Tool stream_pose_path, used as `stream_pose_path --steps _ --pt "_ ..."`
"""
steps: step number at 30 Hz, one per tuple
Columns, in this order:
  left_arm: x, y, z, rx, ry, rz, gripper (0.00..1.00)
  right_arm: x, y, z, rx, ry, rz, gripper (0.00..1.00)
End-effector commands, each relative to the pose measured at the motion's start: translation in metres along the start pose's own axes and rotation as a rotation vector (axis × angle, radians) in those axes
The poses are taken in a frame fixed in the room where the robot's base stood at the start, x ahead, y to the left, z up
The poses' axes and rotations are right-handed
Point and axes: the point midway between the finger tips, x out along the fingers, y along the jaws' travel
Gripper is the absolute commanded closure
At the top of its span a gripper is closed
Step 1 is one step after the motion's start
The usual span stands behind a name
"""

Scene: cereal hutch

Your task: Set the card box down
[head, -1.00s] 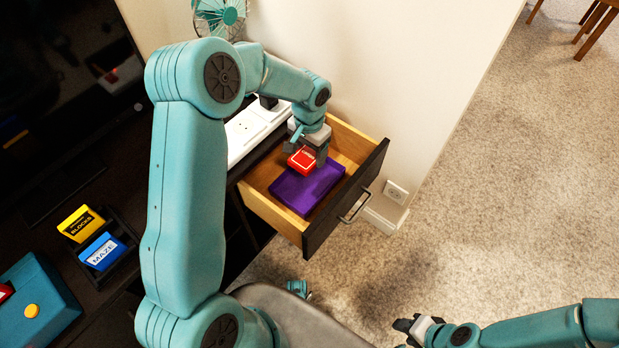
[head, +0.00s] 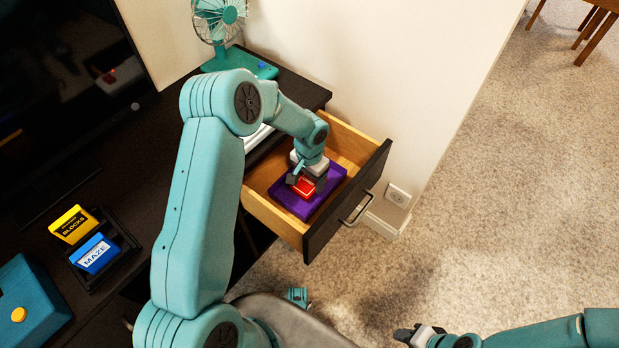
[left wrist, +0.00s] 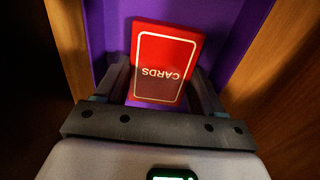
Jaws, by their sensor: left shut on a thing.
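The red card box (head: 304,187) is held in my left gripper (head: 306,183), low over the purple tray (head: 285,190) in the open drawer. In the left wrist view the card box (left wrist: 165,65), labelled CARDS, sits between the two fingers of the left gripper (left wrist: 163,85), with the purple tray (left wrist: 112,35) around it. I cannot tell whether the box touches the tray's floor. My right gripper (head: 418,335) is at the lower right of the head view, away from the drawer; its jaw state is unclear.
The wooden drawer (head: 284,227) stands open, its dark front (head: 345,205) facing the carpet. A fan (head: 222,30) stands on the dark cabinet top. Blue and yellow cartridges (head: 93,252) stand in a rack at the left, near a teal box (head: 30,300).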

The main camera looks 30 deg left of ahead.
Motion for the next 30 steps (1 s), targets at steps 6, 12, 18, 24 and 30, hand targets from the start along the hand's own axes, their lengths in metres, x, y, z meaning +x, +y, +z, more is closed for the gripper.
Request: stream_pose_path --steps 6,12,18,24,30 --pt "0.002 0.000 0.000 0.000 -0.001 0.000 0.06 0.002 0.001 0.000 0.000 0.000 0.000 0.57" --pt "0.002 0.000 0.000 0.000 -0.001 0.000 0.06 0.002 0.001 0.000 0.000 0.000 0.000 0.57" --pt "-0.016 0.000 0.000 0.000 0.001 0.000 0.06 -0.006 -0.002 0.000 0.000 0.000 0.000 0.57" --pt "-0.065 0.000 -0.001 0.000 0.003 -0.001 0.06 -0.019 -0.007 0.000 0.000 0.000 0.000 0.57" --pt "-0.103 0.000 0.000 0.000 0.001 0.000 0.06 -0.028 -0.010 0.001 0.000 0.000 0.000 0.57"
